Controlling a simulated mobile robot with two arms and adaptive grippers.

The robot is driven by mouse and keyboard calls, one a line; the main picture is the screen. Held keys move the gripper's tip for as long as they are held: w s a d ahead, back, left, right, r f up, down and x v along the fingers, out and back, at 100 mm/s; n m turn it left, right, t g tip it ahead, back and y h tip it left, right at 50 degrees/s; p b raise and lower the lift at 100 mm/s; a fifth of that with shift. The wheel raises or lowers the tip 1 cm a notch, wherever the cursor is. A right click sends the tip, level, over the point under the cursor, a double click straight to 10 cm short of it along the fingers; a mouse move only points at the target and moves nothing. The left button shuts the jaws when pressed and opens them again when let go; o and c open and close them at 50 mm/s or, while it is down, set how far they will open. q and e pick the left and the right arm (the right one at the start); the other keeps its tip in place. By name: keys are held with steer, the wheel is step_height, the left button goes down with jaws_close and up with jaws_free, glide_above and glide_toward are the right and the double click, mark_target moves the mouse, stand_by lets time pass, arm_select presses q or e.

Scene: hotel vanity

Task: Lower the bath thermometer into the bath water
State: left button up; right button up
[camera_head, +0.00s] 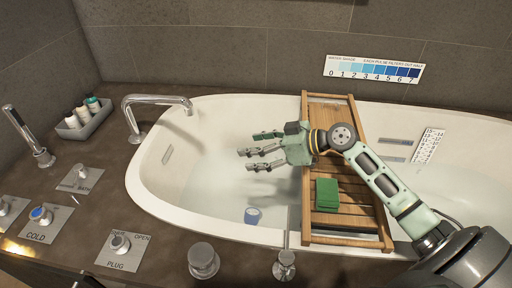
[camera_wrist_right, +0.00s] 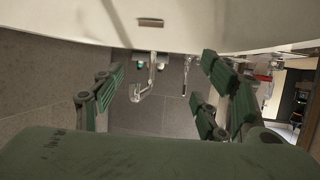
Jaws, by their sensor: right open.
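My right gripper (camera_head: 262,152) is open above the inside of the white bathtub (camera_head: 150,190), left of the wooden bath tray. Its spread fingers also show in the right wrist view (camera_wrist_right: 160,95), with nothing visible between them. No object is clearly recognisable as a bath thermometer. A small blue cup-like thing (camera_head: 252,216) is low inside the tub, below and apart from the gripper. A white card with small figures (camera_head: 428,146) is at the tub's right; I cannot tell what it is. The water surface is hard to make out. My left gripper is not in view.
The wooden tray (camera_head: 347,108) spans the tub under my right arm, with a green block (camera_head: 327,193) on it. A faucet (camera_head: 158,100) stands at the left rim. Bottles (camera_head: 83,113) and control knobs (camera_head: 41,214) are on the ledge. A blue scale strip (camera_head: 373,69) is on the wall.

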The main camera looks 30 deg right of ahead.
steer(key=v, duration=1.2)
steer(key=shift+r, duration=0.1)
stand_by(1.1)
